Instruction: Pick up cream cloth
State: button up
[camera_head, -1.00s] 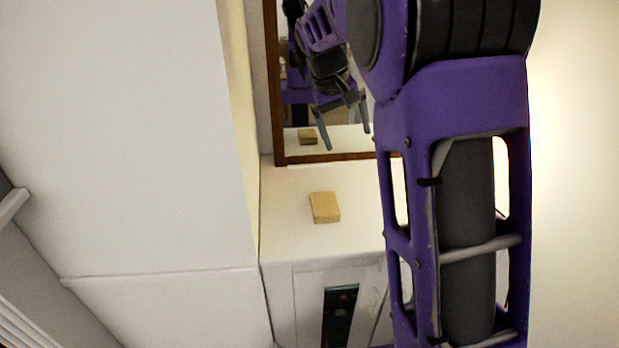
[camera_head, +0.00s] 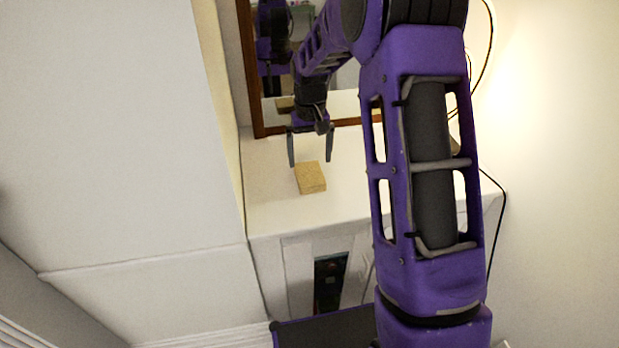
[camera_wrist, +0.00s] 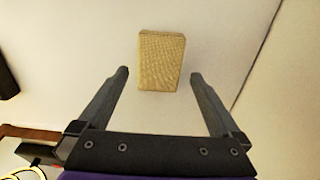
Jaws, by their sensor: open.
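The cream cloth (camera_head: 311,178) is a small, tan, folded block with a woven texture. My gripper (camera_head: 311,164) is open and points down at the cloth from the mirror side. In the wrist view the fingers of my gripper (camera_wrist: 159,74) are spread wider than the cloth, one to each side. Nothing is held. I cannot tell the exact height of the fingertips above the top.
A wood-framed mirror (camera_head: 347,105) stands at the back of the white cabinet top (camera_head: 270,208). A tall white wall or cupboard (camera_head: 110,130) borders it on the left. A dark panel (camera_head: 330,283) is in the cabinet front. The surface around the cloth is clear.

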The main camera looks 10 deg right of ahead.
aim_at(310, 173)
jog(key=shift+w+f, duration=0.15)
jog(key=shift+f, duration=1.4)
jog(key=shift+w+f, duration=0.15)
jog(key=shift+f, duration=1.4)
jog(key=shift+c, duration=0.2)
jog(key=c, duration=1.1)
notch_tip(310, 173, up, 10)
jog(key=o, duration=0.9)
jog(key=shift+c, duration=0.2)
jog(key=c, duration=0.6)
jog(key=shift+s, duration=0.15)
jog(key=shift+c, duration=0.2)
